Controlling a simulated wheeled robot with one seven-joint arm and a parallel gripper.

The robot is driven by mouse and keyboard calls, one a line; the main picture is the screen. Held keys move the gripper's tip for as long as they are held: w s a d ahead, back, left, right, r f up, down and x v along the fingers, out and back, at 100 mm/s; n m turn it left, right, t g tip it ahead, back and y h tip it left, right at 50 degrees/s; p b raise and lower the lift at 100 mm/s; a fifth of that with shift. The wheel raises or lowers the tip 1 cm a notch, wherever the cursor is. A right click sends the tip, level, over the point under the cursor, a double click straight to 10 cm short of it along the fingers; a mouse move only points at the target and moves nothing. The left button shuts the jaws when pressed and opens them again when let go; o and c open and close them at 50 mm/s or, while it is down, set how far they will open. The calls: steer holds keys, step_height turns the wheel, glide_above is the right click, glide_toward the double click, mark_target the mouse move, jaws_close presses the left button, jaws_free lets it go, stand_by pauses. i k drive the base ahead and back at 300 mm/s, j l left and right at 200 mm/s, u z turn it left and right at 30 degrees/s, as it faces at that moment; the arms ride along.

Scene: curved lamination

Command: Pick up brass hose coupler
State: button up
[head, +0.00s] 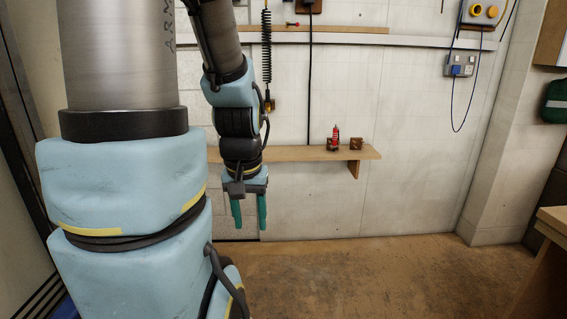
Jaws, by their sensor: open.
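My gripper (249,222) hangs from my arm with its two green fingers pointing down, open and empty. It is in front of the wall, its fingers below the level of the wooden shelf. No brass hose coupler can be told for certain. A small brass-coloured fitting (270,104) shows at the lower end of the black coiled hose, right beside my arm, above the shelf and well above my fingers. It is too small to identify, and my arm may hide part of it.
The wooden shelf (300,154) holds a red object (335,138) between small brown blocks. A higher shelf (345,29) carries a small red-tipped item (291,24). A bench edge (553,218) stands at the right. The floor (370,275) between is clear.

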mark_target(268, 101)
steer(key=i+j+z, duration=0.15)
steer(key=i, duration=0.3)
steer(key=i+j+z, duration=0.15)
steer(key=i, duration=0.25)
steer(key=i+j+z, duration=0.15)
steer(key=i+j, duration=0.15)
steer(key=i, duration=0.1)
